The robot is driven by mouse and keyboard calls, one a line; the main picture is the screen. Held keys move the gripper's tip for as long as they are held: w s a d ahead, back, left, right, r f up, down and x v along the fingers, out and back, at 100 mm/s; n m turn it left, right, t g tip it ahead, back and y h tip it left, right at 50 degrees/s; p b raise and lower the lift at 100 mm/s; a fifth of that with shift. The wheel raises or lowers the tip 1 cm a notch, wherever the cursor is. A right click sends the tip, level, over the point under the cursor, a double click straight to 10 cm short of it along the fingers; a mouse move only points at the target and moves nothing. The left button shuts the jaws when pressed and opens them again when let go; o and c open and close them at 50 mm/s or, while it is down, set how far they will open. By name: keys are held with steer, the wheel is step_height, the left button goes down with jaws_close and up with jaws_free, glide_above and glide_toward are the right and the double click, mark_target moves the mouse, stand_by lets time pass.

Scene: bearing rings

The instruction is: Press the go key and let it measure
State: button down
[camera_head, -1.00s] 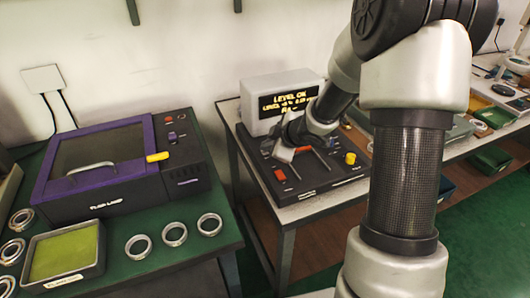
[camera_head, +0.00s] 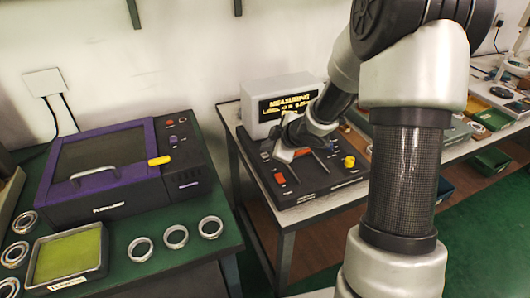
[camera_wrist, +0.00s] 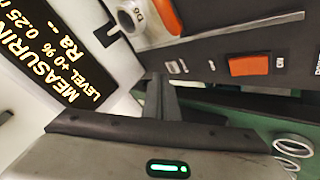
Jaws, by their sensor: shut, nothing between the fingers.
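The measuring instrument has a white display box whose screen (camera_head: 290,104) reads "MEASURING" with a level line; the screen also shows, tilted, in the wrist view (camera_wrist: 55,40) with "Ra --". Its dark base (camera_head: 325,180) carries an orange-red key (camera_head: 279,179) at the front left and a yellow knob (camera_head: 349,161) at the right. The orange-red key shows large in the wrist view (camera_wrist: 249,65). My gripper (camera_wrist: 168,100) is shut and empty, its dark fingers down close to the panel. I cannot tell which key lies under the tips or whether they touch it.
A purple-framed machine (camera_head: 190,172) stands on the green bench at left. In front are a tray with a yellow-green pad (camera_head: 104,262) and several metal rings (camera_head: 176,237). A gap separates this bench from the instrument's table. Cases and trays fill the table's right side.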

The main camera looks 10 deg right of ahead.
step_height(320, 180, up, 5)
steer(key=p, duration=0.5)
steer(key=shift+r, duration=0.1)
stand_by(0.7)
steer(key=s+d+r+m+h+p, duration=0.2)
steer(key=s+r+m, duration=0.15)
steer(key=r, duration=0.45)
steer(key=s+d+r+m+h+p, duration=0.2)
steer(key=s+r+p, duration=0.15)
steer(key=r, duration=0.45)
steer(key=s+d+r+m+h+p, duration=0.2)
steer(key=s+d+r+m, duration=0.15)
steer(key=r, duration=0.45)
steer(key=s+a+r+m+g+y+p, duration=0.1)
steer(key=s+a+r+m+p, duration=0.1)
steer(key=s, duration=0.8)
steer(key=s+a+r+m+g+y+p, duration=0.1)
steer(key=s+a+r, duration=0.3)
steer(key=s, duration=0.7)
steer(key=shift+s+a+r+m+g+p, duration=0.15)
steer(key=shift+a+r+m+g+p, duration=0.2)
steer(key=shift+a+m+p, duration=0.55)
steer(key=shift+a, duration=0.1)
